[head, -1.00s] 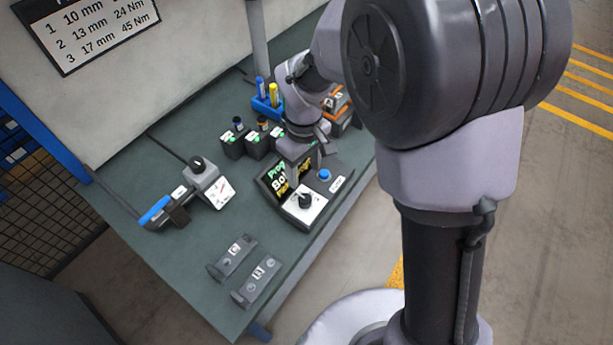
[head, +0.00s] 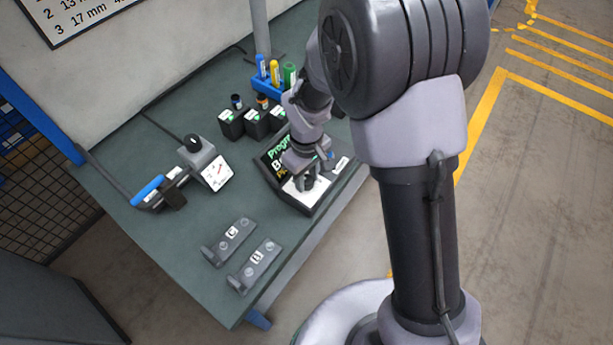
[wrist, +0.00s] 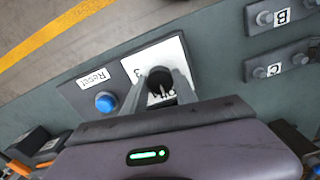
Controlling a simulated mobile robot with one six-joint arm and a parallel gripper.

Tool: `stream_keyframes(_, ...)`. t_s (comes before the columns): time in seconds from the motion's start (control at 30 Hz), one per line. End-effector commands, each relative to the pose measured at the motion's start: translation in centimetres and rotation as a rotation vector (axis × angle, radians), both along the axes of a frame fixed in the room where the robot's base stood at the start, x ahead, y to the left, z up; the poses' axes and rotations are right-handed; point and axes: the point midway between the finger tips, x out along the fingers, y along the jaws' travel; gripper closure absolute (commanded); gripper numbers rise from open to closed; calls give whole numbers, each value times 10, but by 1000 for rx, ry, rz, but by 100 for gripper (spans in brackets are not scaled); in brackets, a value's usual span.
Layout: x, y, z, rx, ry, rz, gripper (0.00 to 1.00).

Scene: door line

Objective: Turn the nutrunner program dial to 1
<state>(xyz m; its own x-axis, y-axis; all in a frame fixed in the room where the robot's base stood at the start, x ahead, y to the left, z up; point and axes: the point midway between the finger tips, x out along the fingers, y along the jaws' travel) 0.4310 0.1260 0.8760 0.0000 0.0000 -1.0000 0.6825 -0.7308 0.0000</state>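The nutrunner program dial is a black knob (wrist: 160,80) on a white plate (wrist: 179,57) in the wrist view. My gripper (wrist: 159,78) has one finger on each side of the knob, with the tips close to it. I cannot tell whether the fingers touch it. In the head view my gripper (head: 306,184) is down over the dial plate (head: 291,187) and hides the knob. A "3" shows at the plate's edge in the wrist view; the other numbers and the pointer are hidden. The program screen (head: 277,160) is partly covered by my arm.
A blue button (wrist: 105,102) labelled Reset is beside the dial. Holders marked C (head: 230,240) and B (head: 254,267) lie near the bench front. A blue-handled tool (head: 150,190), a gauge box (head: 199,156) and black battery-like blocks (head: 256,124) stand around. Bench between them is clear.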

Motion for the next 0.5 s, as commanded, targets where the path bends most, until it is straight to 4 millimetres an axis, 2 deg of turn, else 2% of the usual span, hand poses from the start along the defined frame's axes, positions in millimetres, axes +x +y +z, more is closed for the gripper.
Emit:
stream_keyframes(0.03, 0, 0, 0, 0, 0, 0, 87)
stream_keyframes(0.1, 0, 0, 0, 0, 0, 0, 100)
stream_keyframes(0.5, 0, 0, 0, 1, -1, -88, 100)
